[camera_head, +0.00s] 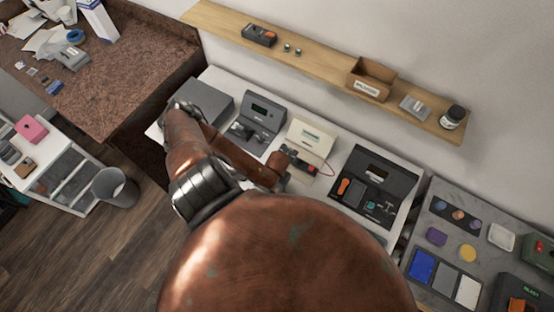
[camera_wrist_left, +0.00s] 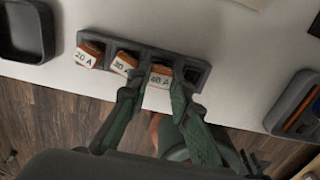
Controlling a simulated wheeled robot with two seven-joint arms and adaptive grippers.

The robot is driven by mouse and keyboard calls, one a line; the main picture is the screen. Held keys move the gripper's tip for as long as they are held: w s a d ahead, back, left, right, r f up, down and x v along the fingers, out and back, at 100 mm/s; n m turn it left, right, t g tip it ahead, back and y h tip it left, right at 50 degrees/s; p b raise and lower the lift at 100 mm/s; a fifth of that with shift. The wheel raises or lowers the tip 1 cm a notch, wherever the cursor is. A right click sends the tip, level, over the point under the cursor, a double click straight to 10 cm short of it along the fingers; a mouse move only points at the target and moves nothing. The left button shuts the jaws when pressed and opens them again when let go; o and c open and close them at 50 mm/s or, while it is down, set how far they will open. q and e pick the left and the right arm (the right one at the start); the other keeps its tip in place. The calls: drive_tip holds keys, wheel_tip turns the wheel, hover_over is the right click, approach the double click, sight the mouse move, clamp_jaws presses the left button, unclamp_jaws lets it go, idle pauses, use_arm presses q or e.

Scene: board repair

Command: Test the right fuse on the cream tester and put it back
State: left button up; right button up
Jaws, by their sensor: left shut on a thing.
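A dark rack (camera_wrist_left: 195,70) stands on the white bench top and holds fuses labelled 20 A (camera_wrist_left: 88,56), 30 A (camera_wrist_left: 123,65) and 40 A (camera_wrist_left: 161,77). The 40 A fuse is the rightmost of them. My left gripper (camera_wrist_left: 155,92) has its green fingers on either side of the 40 A fuse and is shut on it, with the fuse at the rack. The cream tester (camera_head: 312,137) stands behind this spot in the head view, where my left gripper (camera_head: 281,165) is partly hidden by my arm. My right gripper is not in view.
A dark grey device (camera_head: 263,112) stands left of the cream tester. A black open case (camera_head: 385,170) with an orange item stands to its right. A wooden shelf (camera_head: 320,65) runs along the wall above. A bin (camera_head: 115,187) stands on the floor at left.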

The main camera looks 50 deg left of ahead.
use_arm(q)
drive_tip(key=shift+f, duration=0.5)
idle(0.8)
drive_tip(key=o, duration=1)
drive_tip(key=shift+o, duration=0.3)
drive_tip(key=shift+o, duration=1.2)
drive_tip(key=shift+r, duration=0.2)
drive_tip(key=shift+r+p, duration=1.35)
drive_tip(key=shift+p, duration=0.35)
drive_tip(key=shift+r, duration=0.1)
